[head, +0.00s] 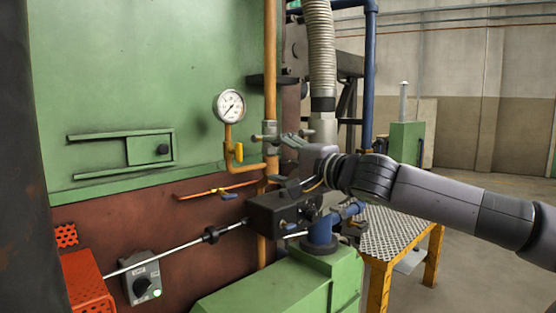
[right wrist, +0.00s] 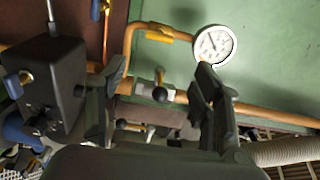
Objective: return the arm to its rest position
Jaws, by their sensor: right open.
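My right arm comes in from the right in the head view, stretched toward the orange vertical pipe (head: 270,70) on the furnace front. My right gripper (head: 268,160) is at its end, close to the pipe and above a dark box (head: 282,212). In the right wrist view its two fingers (right wrist: 158,85) stand apart with nothing held between them. A small valve with a dark-knobbed lever (right wrist: 160,90) shows beyond the gap; I cannot tell whether a finger touches it. My left gripper is in neither view.
A pressure gauge (head: 229,106) and a yellow-handled valve (head: 239,152) sit left of the gripper. A ribbed hose (head: 319,50) hangs behind it. A green machine housing (head: 285,285) and yellow-framed grating table (head: 400,235) stand below. Open floor lies right.

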